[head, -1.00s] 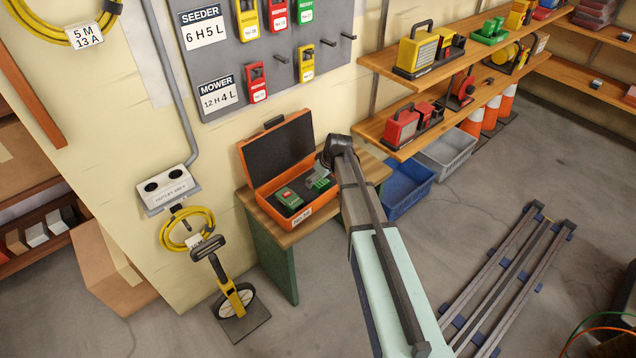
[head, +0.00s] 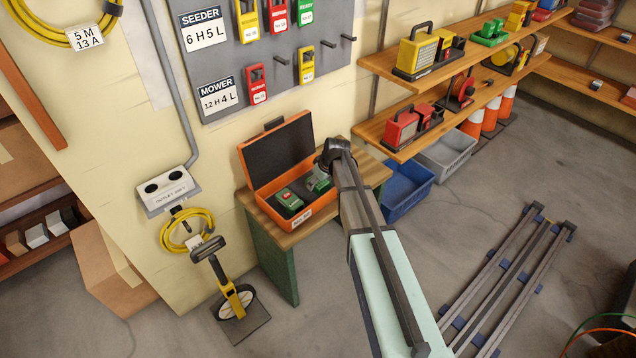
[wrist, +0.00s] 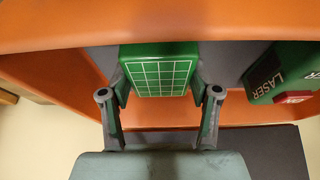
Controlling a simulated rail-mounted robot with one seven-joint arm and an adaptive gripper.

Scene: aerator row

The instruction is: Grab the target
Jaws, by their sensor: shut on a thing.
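The target, a green block with a white grid on its face (wrist: 160,78), is in the orange case (wrist: 85,38). My gripper (wrist: 163,92) has one finger on each side of the block and is shut on it. In the head view the target (head: 319,184) is partly hidden by my gripper. A green laser unit with a red label (wrist: 285,78) lies beside it to the right in the wrist view. The laser unit also shows in the head view (head: 289,199), left of the target. Whether the block touches the case floor is hard to tell.
The case's dark-lined lid (head: 275,155) stands open at the back. The case sits on a small wooden bench (head: 285,236) against the wall. A blue crate (head: 407,188) is right of the bench, below a shelf (head: 395,138). A measuring wheel (head: 234,301) stands in front left.

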